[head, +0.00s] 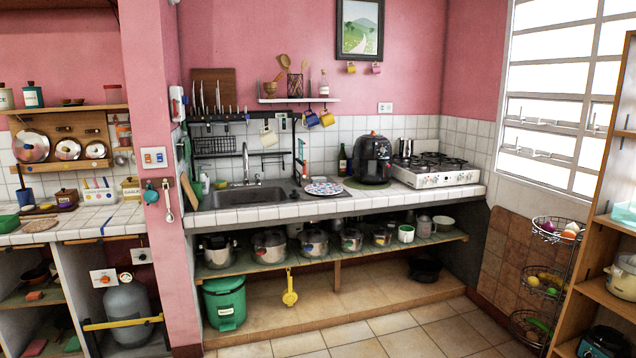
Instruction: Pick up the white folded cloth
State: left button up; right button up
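I cannot clearly make out a white folded cloth in the head view. A small cream-white item (268,138) hangs under the rack above the sink, but it is too small to tell whether it is cloth. A white and green item (624,213) lies on the right-hand shelf at the picture's edge, and I cannot tell what it is. Neither of my grippers is in view.
A tiled counter (400,199) holds a sink (245,196), a black air fryer (373,159) and a white stove (437,177). Several pots stand on the open shelf (375,246) below. A wire basket stand (550,275) is at right. The tiled floor (400,340) in front is clear.

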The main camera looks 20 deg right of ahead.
aim_at(321, 179)
jog(key=i+l, duration=0.25)
jog(key=i, duration=0.2)
jog(key=i+l+u, duration=0.1)
jog(key=i+l, duration=0.15)
jog(key=i, duration=0.15)
jog(key=i+l+u, duration=0.1)
jog(key=i+l, duration=0.15)
jog(key=i, duration=0.2)
